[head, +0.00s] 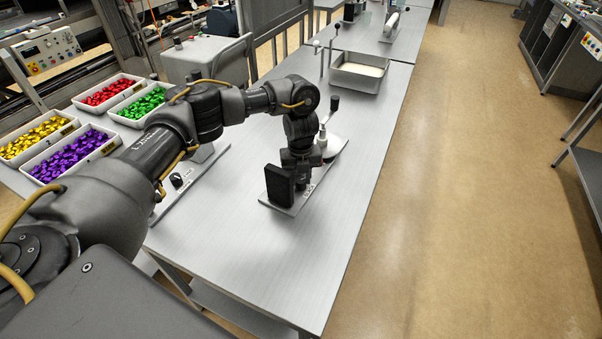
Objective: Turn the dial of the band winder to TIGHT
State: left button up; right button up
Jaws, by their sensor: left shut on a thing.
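The band winder, as I take it, is the low device with a flat grey base plate (325,171), a pale round part and an upright crank with a dark knob, on the long metal table. My left gripper (300,178) reaches down over the near part of this plate. It is shut on a small part there, which I take to be the dial. The fingers, the dial and its TIGHT mark are hidden or too small to read, so the dial's setting does not show. My right gripper is not in view.
Another flat device with a black knob (177,180) lies left, partly under my left arm. Trays of red (108,92), green, yellow and purple pieces stand at the left. A metal bin (358,75) stands farther back. The table's near right part is clear.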

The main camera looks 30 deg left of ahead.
aim_at(301, 180)
pick_arm(q)
jog(key=shift+n+p, duration=0.65)
jog(key=shift+n, duration=0.65)
jog(key=o, duration=1)
jog(key=shift+r, duration=0.1)
jog(key=shift+r, duration=0.35)
notch_tip(301, 180, up, 10)
jog(key=shift+f, duration=0.1)
